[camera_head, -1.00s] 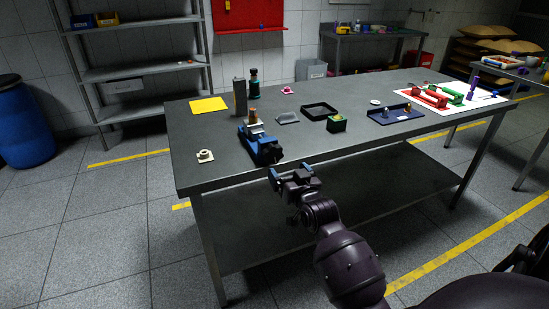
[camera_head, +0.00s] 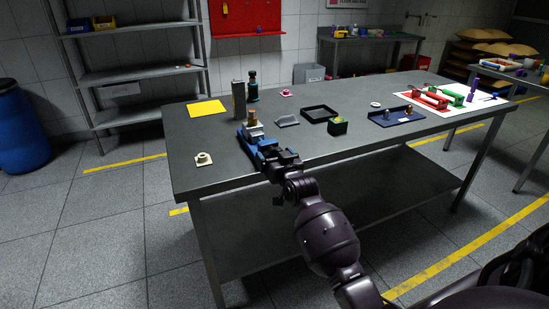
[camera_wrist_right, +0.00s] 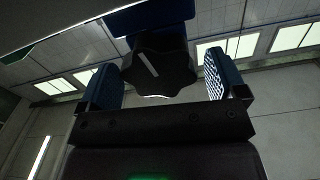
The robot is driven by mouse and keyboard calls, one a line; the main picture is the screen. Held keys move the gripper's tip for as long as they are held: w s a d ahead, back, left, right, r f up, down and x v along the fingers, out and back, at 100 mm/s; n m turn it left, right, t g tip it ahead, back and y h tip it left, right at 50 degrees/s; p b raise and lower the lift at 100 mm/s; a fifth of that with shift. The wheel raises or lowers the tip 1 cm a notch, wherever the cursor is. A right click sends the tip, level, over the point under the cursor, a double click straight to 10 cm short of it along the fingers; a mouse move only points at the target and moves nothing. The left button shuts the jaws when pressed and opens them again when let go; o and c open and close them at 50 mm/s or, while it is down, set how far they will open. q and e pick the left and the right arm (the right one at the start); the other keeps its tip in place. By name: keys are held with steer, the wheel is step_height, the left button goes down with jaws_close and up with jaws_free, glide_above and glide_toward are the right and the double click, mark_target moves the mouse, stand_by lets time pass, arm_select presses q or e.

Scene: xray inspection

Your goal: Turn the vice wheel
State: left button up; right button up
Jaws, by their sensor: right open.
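The blue vice (camera_head: 244,138) stands at the front left edge of the grey table, with a copper-coloured part held at its top. Its wheel (camera_wrist_right: 158,68), a black lobed knob with a pale mark, shows in the right wrist view. My right gripper (camera_head: 264,150) is at the front of the vice and hides the wheel in the head view. In the right wrist view the gripper's two blue-padded fingers (camera_wrist_right: 166,78) are open, one on each side of the wheel, with gaps visible. My left gripper is not in view.
A grey block (camera_head: 239,99) stands behind the vice.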

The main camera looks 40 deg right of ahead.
steer(key=shift+c, duration=0.2)
steer(key=c, duration=0.9)
steer(key=shift+r+m+p, duration=0.25)
steer(key=shift+m+p, duration=0.35)
steer(key=shift+p, duration=0.05)
steer(key=shift+m+p, duration=0.55)
steer(key=shift+m, duration=0.15)
steer(key=m+p, duration=0.2)
steer(key=m, duration=0.1)
steer(key=shift+d+f+m, duration=0.1)
steer(key=shift+f+m, duration=0.05)
steer(key=shift+m, duration=0.25)
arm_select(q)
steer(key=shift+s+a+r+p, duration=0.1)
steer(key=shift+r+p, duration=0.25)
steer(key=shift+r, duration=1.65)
arm_select(e)
steer(key=shift+f+m, duration=0.15)
steer(key=shift+m, duration=0.75)
